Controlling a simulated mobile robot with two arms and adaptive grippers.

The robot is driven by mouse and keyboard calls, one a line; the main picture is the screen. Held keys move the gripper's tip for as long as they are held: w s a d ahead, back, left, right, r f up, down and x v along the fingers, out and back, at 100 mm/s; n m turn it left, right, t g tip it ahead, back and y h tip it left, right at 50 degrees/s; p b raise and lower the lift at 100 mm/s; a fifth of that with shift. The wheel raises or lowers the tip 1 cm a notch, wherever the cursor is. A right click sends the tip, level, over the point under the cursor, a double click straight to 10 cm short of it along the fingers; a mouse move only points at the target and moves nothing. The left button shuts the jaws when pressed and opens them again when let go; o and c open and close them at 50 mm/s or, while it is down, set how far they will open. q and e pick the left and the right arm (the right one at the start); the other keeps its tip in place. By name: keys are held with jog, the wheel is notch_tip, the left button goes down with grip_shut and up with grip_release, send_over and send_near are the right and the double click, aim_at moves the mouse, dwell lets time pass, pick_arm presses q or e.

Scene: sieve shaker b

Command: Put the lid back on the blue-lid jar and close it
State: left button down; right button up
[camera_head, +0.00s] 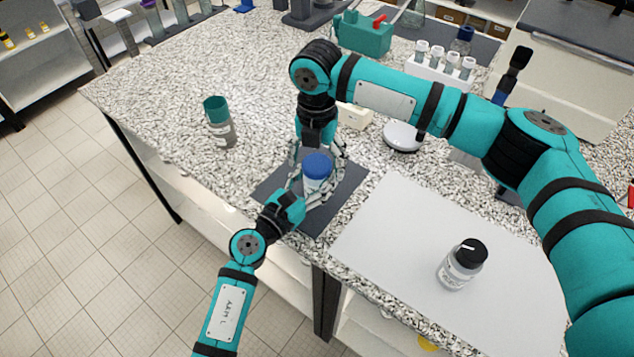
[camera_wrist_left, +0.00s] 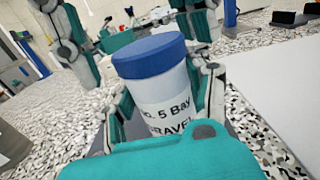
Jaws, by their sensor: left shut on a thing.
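The blue-lid jar (camera_head: 316,183) is white and stands upright over a dark mat (camera_head: 350,183). Its label is partly readable in the left wrist view (camera_wrist_left: 170,108). The blue lid (camera_head: 317,165) sits on the jar's mouth and looks level; whether it is fully closed I cannot tell. My left gripper (camera_head: 310,190) is shut around the jar's body below the lid, from the front left. My right gripper (camera_head: 318,156) points down from behind the jar. Its fingers are spread on either side of the lid, with gaps showing in the left wrist view.
A teal-topped container (camera_head: 218,125) stands to the left on the speckled bench. A black-lid jar (camera_head: 463,264) stands on the white board (camera_head: 400,230) at right. A round white device (camera_head: 403,136) and a rack of tubes (camera_head: 440,70) are behind.

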jog(key=shift+r, duration=2.3)
jog(key=o, duration=0.4)
jog(key=shift+o, duration=0.2)
notch_tip(320, 180, up, 12)
pick_arm(q)
jog(key=shift+c, duration=2.3)
grip_release()
